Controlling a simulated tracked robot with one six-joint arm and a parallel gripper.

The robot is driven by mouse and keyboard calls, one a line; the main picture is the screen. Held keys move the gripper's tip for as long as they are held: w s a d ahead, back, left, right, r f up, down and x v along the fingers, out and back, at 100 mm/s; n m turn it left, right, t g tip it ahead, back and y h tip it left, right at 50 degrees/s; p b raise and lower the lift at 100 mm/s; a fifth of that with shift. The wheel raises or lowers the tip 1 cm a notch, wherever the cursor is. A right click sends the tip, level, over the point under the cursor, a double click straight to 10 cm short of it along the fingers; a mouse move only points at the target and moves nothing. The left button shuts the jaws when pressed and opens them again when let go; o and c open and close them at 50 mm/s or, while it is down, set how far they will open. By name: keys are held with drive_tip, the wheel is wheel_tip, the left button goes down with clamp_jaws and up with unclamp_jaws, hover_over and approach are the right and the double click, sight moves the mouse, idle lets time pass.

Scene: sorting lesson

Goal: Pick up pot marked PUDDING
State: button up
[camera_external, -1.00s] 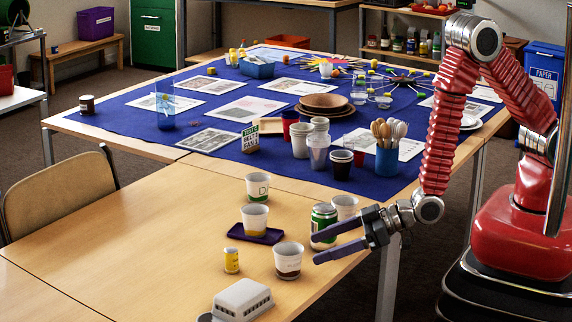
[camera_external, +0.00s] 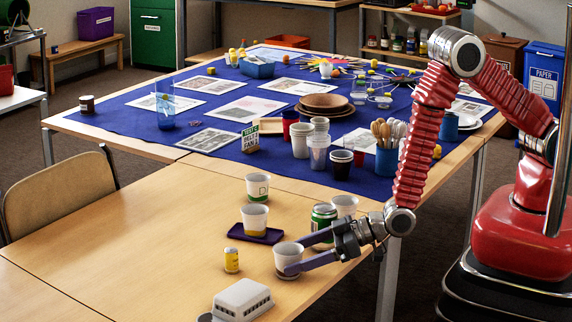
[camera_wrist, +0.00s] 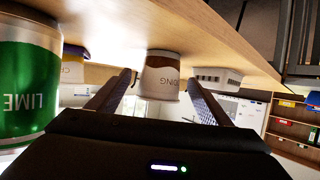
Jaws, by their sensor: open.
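The pot marked PUDDING (camera_external: 287,257) is a small white pot with a brown band, standing upright near the table's front right edge. In the wrist view the pot (camera_wrist: 161,76) appears upside down, with the letters "DING" showing. My gripper (camera_external: 289,256) is open, its two purple fingers reaching in from the right at the pot. In the wrist view the fingertips (camera_wrist: 159,76) lie on either side of the pot, with gaps visible. I cannot tell how far the pot is between them.
A green LIME can (camera_external: 323,222) stands close behind my gripper, large at the left in the wrist view (camera_wrist: 25,85).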

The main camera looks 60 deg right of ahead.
drive_tip(key=shift+x, duration=1.15)
drive_tip(key=shift+c, duration=0.5)
drive_tip(key=c, duration=1)
drive_tip(key=shift+r, duration=0.1)
drive_tip(key=shift+r, duration=4.9)
